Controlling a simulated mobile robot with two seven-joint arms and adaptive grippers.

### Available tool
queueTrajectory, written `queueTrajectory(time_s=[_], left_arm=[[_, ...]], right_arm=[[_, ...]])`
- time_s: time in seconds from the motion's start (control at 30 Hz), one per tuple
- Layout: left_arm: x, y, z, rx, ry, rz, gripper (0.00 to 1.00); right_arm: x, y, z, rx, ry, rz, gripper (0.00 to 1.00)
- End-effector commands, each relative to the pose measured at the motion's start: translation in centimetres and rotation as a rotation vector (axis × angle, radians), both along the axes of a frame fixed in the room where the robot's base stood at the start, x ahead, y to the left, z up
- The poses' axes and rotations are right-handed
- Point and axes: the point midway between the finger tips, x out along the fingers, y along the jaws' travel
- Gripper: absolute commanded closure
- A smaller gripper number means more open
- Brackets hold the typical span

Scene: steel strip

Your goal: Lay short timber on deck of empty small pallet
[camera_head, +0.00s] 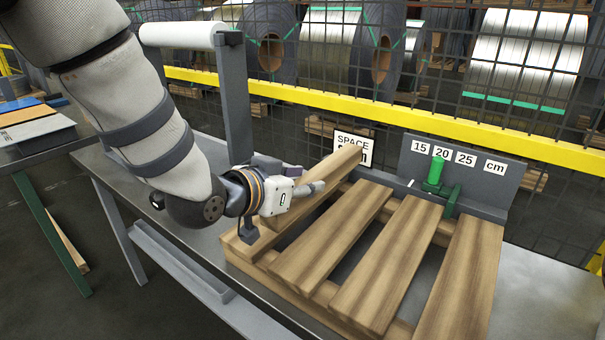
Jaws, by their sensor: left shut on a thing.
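My left gripper (302,189) is shut on the short timber (342,168), a squared light-brown piece at the pallet's left side. The gripper and wrist cover part of it. The timber runs roughly parallel to the deck boards, and its far end overlaps the lower part of the SPACE sign. The small pallet (387,267) lies on the steel bench, with wide boards and gaps between them. I cannot tell whether the timber rests on the deck or hangs just above it. My right gripper is not in view.
A grey upright plate (471,168) marked 15, 20, 25 cm stands behind the pallet, with a green stop (434,176) before it. The SPACE sign (352,141) is beside it. A post with a white roll (180,34) stands left. Mesh fencing with a yellow rail (400,109) closes the back.

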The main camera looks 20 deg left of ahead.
Motion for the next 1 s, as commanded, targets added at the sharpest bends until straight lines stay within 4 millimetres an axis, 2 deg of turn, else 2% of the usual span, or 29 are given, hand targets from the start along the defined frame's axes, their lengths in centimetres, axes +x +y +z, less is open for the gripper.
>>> queueTrajectory(time_s=[0.03, 0.1, 0.4, 0.6, 1.0], left_arm=[[0.0, 0.0, -1.2, 0.000, 0.010, 0.000, 1.00], [0.0, 0.0, -2.2, 0.000, 0.010, 0.000, 1.00], [0.0, 0.0, -5.3, 0.000, 0.005, -0.001, 1.00], [0.0, 0.0, -6.0, 0.000, 0.001, 0.000, 1.00], [0.0, 0.0, -6.0, 0.000, 0.000, 0.000, 1.00]], right_arm=[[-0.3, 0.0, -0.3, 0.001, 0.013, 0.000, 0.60], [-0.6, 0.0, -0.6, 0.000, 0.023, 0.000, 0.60], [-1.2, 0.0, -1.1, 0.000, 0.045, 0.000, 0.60], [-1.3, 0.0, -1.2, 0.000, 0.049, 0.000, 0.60], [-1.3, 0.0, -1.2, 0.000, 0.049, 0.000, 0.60]])
